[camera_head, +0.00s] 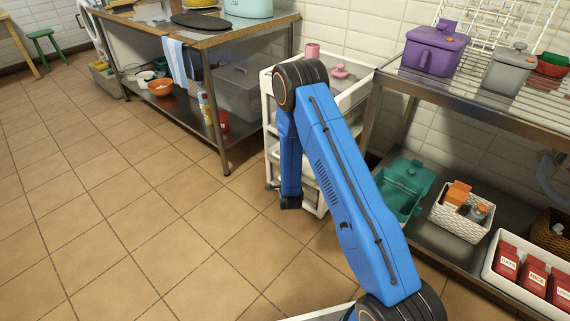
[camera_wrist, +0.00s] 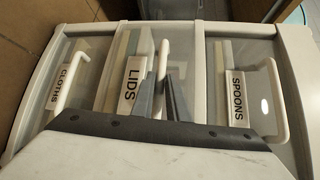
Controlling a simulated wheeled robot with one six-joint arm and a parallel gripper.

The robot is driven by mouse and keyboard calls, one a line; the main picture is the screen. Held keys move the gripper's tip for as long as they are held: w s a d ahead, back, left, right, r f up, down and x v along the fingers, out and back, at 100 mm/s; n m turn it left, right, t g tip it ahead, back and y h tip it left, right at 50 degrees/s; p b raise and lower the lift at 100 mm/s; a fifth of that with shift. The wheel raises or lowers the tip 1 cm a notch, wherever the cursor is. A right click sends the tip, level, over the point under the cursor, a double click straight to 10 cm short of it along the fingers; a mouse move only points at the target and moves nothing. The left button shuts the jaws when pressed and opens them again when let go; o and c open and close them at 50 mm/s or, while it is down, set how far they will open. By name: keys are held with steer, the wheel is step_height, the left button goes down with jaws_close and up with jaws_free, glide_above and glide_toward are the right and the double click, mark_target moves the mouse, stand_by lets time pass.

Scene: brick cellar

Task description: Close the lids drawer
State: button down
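A white drawer unit (camera_head: 313,193) stands behind my blue arm in the head view, its front partly hidden by the arm. In the wrist view its drawer fronts show turned sideways. The lids drawer (camera_wrist: 112,75), labelled LIDS, is in the middle, with a white upright handle (camera_wrist: 161,62). My gripper (camera_wrist: 165,88) is in front of this drawer, its grey fingers around the handle's lower part. I cannot tell whether they grip it. How far the lids drawer stands out is unclear. In the head view the fingers are hidden.
The CLOTHS drawer (camera_wrist: 68,75) and SPOONS drawer (camera_wrist: 238,85), with protruding handles, flank the lids drawer in the wrist view. A steel-legged worktable (camera_head: 230,40) stands left of the unit, a wire rack shelf (camera_head: 480,100) to the right. Tiled floor (camera_head: 130,220) at left is clear.

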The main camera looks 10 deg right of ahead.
steer(key=shift+d, duration=0.1)
steer(key=shift+w+d, duration=0.6)
steer(key=shift+d, duration=0.2)
steer(key=shift+w+d, duration=0.6)
steer(key=shift+d, duration=0.15)
steer(key=c, duration=1.7)
jaws_free()
steer(key=shift+c, duration=0.2)
steer(key=s+a+r, duration=0.2)
steer(key=s, duration=1.5)
steer(key=shift+a+r, duration=0.2)
steer(key=shift+a, duration=0.05)
